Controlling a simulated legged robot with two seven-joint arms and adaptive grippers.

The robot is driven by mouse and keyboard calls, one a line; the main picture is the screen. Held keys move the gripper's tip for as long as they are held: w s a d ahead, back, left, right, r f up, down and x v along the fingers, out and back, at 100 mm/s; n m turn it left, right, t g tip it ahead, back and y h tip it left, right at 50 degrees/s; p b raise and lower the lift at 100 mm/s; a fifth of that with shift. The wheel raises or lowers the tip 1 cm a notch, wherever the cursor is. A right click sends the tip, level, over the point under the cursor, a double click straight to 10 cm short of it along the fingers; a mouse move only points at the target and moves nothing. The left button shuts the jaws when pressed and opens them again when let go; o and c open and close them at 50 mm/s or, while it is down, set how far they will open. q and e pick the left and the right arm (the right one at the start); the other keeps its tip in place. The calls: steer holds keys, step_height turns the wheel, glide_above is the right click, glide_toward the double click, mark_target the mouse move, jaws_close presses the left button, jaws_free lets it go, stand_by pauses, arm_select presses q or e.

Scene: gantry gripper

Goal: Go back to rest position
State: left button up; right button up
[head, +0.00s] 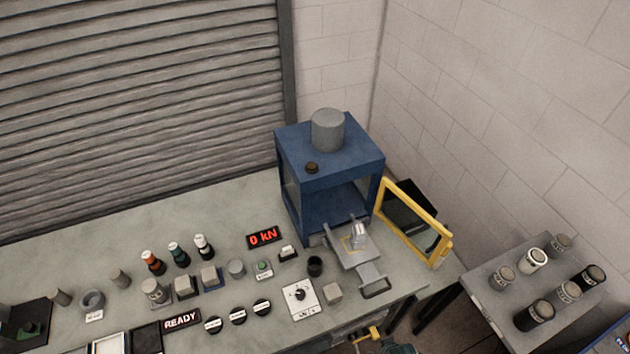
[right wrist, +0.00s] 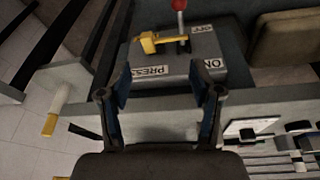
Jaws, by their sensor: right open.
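My right gripper (right wrist: 167,88) is open in the right wrist view, with its two fingers well apart and nothing between them. Beyond the fingertips is a grey switch box (right wrist: 205,60) marked PRESS, ON and OFF. A yellow lever (right wrist: 158,41) and a red knob (right wrist: 179,5) show on this box. Whether the fingers touch the box cannot be told. In the head view neither gripper can be made out clearly; a dark shape at the bottom edge is too cropped to name. My left gripper is not in view.
A blue press (head: 330,170) stands on the workbench (head: 215,205), its yellow-framed door (head: 440,245) swung open. A tray with a handle (head: 376,284) sticks out in front. Several small parts and buttons line the bench front. A side table (head: 490,275) holds several cylinders.

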steer(key=s+f+g+b, duration=0.1)
steer(key=s+f, duration=0.2)
steer(key=f, duration=1)
steer(key=s+f, duration=0.3)
steer(key=f, duration=1)
steer(key=s+d+f+g, duration=0.1)
steer(key=s+d+f, duration=0.2)
steer(key=s+f, duration=0.8)
steer(key=s, duration=0.3)
steer(key=shift+s+d+b, duration=0.2)
steer(key=shift+s+b, duration=0.15)
